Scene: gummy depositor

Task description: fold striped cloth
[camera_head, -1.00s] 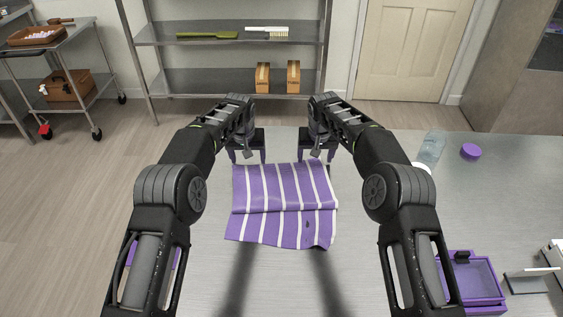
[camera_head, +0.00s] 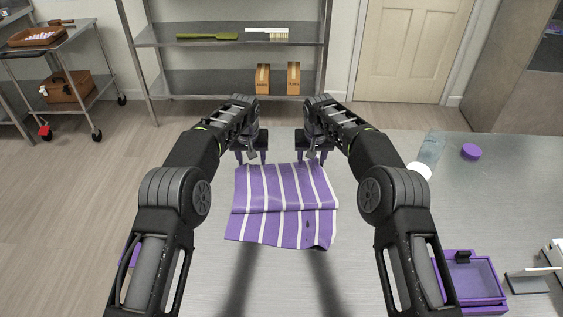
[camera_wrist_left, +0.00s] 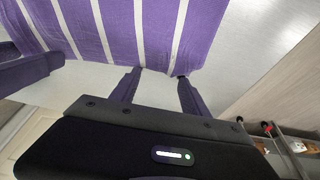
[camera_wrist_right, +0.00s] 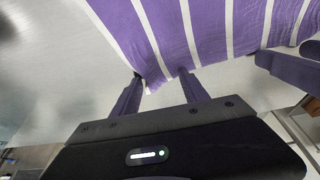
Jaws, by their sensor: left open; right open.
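The purple and white striped cloth (camera_head: 284,203) lies on the grey table, with a crosswise fold line through its middle and a slightly uneven near right corner. My left gripper (camera_head: 251,160) is open at the cloth's far left corner; in the left wrist view its fingertips (camera_wrist_left: 158,74) are at the edge of the cloth (camera_wrist_left: 125,30). My right gripper (camera_head: 311,158) is open at the far right corner; in the right wrist view its fingertips (camera_wrist_right: 160,74) are at the edge of the cloth (camera_wrist_right: 200,35). I cannot tell whether the fingertips touch it.
On the right of the table (camera_head: 370,280) are a clear bottle (camera_head: 431,148), a purple lid (camera_head: 470,151), a white round item (camera_head: 420,171) and a purple tray (camera_head: 471,280). A steel shelf (camera_head: 230,85) stands behind. The table in front of the cloth is clear.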

